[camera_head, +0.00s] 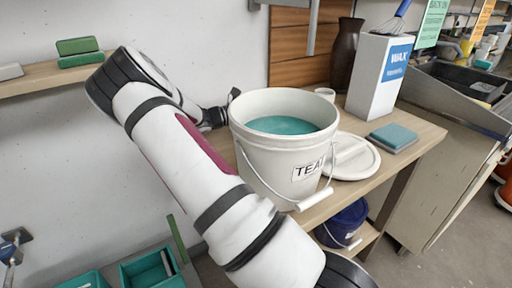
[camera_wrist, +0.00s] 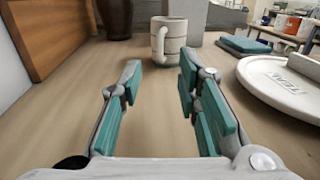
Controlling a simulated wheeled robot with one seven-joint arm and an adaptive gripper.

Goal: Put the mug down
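A pale, ringed mug (camera_wrist: 172,40) stands upright on the wooden bench top (camera_wrist: 155,125) in the wrist view, its handle toward the left. My gripper (camera_wrist: 158,82) is open and empty, with its teal-padded fingers spread low over the bench. The mug is ahead of the fingertips, apart from them. In the head view only the mug's pale top (camera_head: 325,93) shows past the bucket's rim; the rest is hidden. My gripper's fingers are hidden behind the bucket there.
A white bucket (camera_head: 262,160) of teal glaze stands at the bench front. Its lid (camera_head: 355,160) lies to the right, by a teal sponge-like block (camera_head: 393,136). A dark vase (camera_head: 346,58) and white WAX box (camera_head: 375,85) stand behind. The bench between gripper and mug is clear.

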